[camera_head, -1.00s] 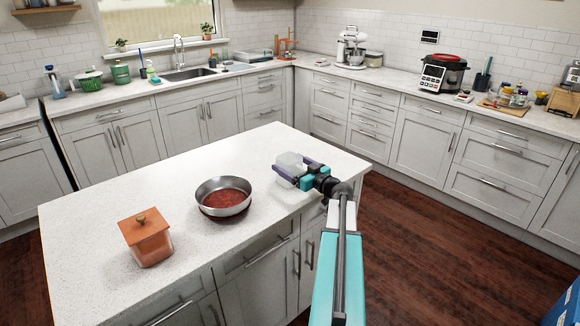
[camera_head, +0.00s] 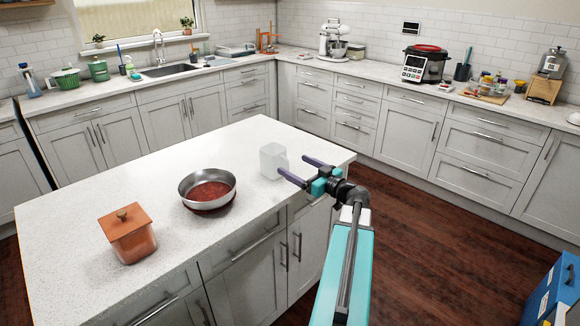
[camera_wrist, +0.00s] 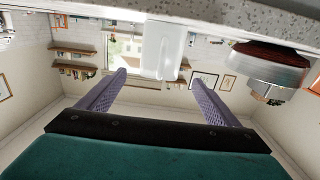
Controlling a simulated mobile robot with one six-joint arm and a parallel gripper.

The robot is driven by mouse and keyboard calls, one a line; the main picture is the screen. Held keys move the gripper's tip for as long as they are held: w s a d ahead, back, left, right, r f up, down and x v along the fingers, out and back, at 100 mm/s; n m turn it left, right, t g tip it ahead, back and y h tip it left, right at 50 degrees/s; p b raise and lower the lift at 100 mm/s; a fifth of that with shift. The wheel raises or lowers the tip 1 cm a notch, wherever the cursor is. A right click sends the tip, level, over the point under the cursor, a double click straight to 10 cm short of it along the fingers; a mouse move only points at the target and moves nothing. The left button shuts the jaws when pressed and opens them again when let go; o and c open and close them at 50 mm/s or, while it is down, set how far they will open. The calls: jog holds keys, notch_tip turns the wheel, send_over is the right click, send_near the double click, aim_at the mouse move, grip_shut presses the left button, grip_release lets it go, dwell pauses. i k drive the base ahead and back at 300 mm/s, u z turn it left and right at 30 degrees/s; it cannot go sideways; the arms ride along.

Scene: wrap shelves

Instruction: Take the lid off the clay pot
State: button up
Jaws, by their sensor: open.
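The clay pot (camera_head: 134,246) stands at the near left of the island counter, a squarish orange-brown pot. Its flat square lid (camera_head: 125,222) with a small round knob rests on top. My gripper (camera_head: 291,170) is open and empty at the right edge of the counter, far to the right of the pot. A translucent white container (camera_head: 273,161) stands just beyond my fingertips, apart from them. In the wrist view, which looks upside down, my open fingers (camera_wrist: 160,95) point toward that container (camera_wrist: 162,50).
A steel pan (camera_head: 207,188) with a reddish inside sits on the island between the pot and the white container; it also shows in the wrist view (camera_wrist: 265,68). The island's far left surface (camera_head: 150,172) is clear. A blue box (camera_head: 553,292) stands at the lower right.

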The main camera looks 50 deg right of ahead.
aim_at(118, 224)
jog(key=z, duration=0.05)
jog(key=k, duration=1)
jog(key=u, duration=0.05)
